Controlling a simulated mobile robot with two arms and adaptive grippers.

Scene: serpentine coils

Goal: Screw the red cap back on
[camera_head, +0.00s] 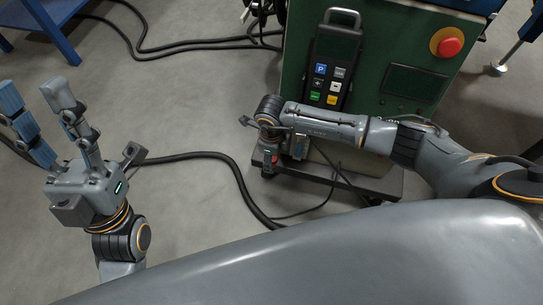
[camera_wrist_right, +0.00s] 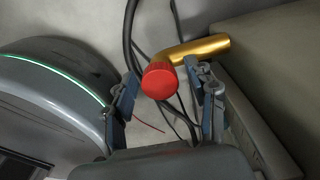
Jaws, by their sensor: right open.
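The red cap (camera_wrist_right: 160,80) is in the right wrist view, a ribbed round cap facing the camera. It sits at the near end of a bent brass pipe (camera_wrist_right: 205,47); I cannot tell how far it is threaded on. My right gripper (camera_wrist_right: 163,77) is open, with one finger on each side of the cap and visible gaps between. In the head view the right gripper (camera_head: 272,160) is low in front of the green cabinet, and its fingers are mostly hidden. My left gripper (camera_head: 34,96) is open and empty at the far left, its fingers spread upward.
The green cabinet (camera_head: 375,35) carries a keypad (camera_head: 333,62) and a red emergency button (camera_head: 450,46). A dark ledge (camera_head: 387,185) runs along its base. Black cables (camera_head: 235,175) lie on the grey floor. A blue stand (camera_head: 55,35) is at top left.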

